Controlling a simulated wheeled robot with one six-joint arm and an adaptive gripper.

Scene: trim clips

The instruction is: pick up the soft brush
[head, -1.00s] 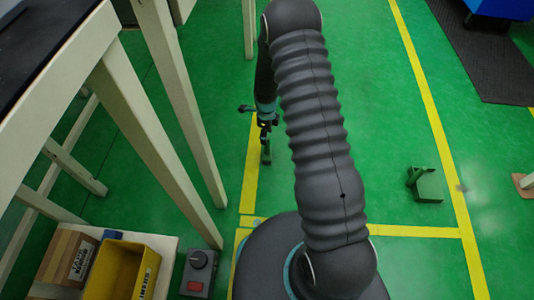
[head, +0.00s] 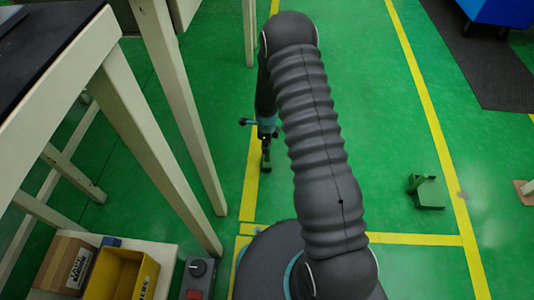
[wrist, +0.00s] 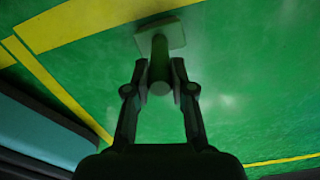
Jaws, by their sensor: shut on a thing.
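The soft brush (wrist: 160,45) shows in the wrist view as a green round handle with a pale green, flat head at its far end. My gripper (wrist: 160,80) is shut on the handle, one finger on each side, with the handle's near end between the fingers. In the head view my gripper (head: 266,150) is low over the yellow floor line, left of my arm. The brush is small and mostly hidden there. I cannot tell whether its head touches the floor.
A pale-legged bench (head: 150,130) stands close on the left. A yellow bin (head: 128,272), a cardboard box (head: 68,262) and a grey control box (head: 197,275) are at lower left. A green bracket-like object (head: 427,191) lies on open floor to the right.

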